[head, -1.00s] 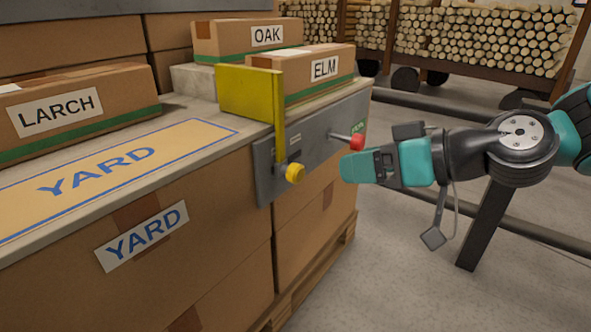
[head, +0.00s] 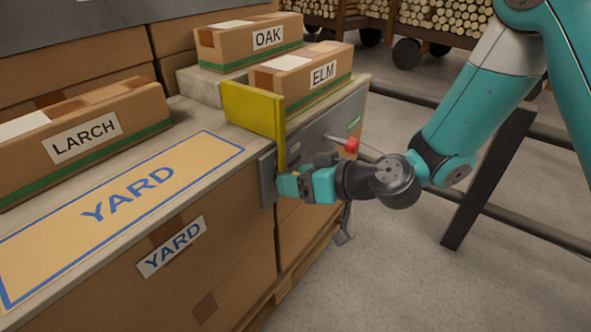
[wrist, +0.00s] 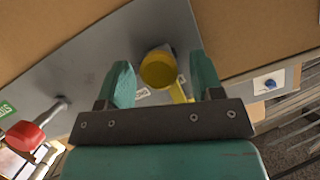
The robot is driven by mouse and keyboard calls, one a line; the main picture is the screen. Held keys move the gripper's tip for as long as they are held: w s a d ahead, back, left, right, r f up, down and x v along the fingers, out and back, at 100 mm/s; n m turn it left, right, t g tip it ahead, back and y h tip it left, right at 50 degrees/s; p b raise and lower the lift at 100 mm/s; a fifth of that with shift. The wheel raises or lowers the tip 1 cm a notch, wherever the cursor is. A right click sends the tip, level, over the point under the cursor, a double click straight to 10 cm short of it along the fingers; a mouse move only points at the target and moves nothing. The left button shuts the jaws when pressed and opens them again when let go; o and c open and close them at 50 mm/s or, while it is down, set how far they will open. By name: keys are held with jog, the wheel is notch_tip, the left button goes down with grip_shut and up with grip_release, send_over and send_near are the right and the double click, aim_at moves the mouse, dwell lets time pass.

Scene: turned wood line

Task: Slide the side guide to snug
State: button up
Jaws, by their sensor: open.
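The yellow side guide (head: 254,111) stands upright at the counter edge, close to the box marked ELM (head: 302,77); whether it touches the box I cannot tell. Its yellow knob (wrist: 158,68) shows in the wrist view between the two teal fingers of my gripper (wrist: 162,80). My gripper (head: 290,186) is open around the knob, which it hides in the head view. A red knob (head: 351,145) on a rod sticks out of the grey plate (head: 345,117) to the right. The red knob also shows in the wrist view (wrist: 26,136), left of my fingers.
A box marked OAK (head: 248,41) stands behind the ELM box. A box marked LARCH (head: 82,138) lies at the left, behind a mat marked YARD (head: 125,195). Dark rails (head: 495,210) and a log cart (head: 440,35) stand beyond bare floor at the right.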

aim_at(296, 165)
jog(key=shift+w+a+f, duration=0.2)
jog(key=shift+w+a, duration=0.05)
jog(key=shift+a, duration=0.15)
jog(key=c, duration=1.1)
jog(key=w+d, duration=0.1)
jog(key=w, duration=0.1)
jog(key=w+d+b, duration=0.1)
jog(key=w+d, duration=0.1)
jog(key=shift+d, duration=0.1)
grip_shut()
jog(key=shift+w+d, duration=0.15)
jog(key=shift+w, duration=0.05)
jog(key=o, duration=1.1)
grip_release()
jog(key=shift+d, duration=0.1)
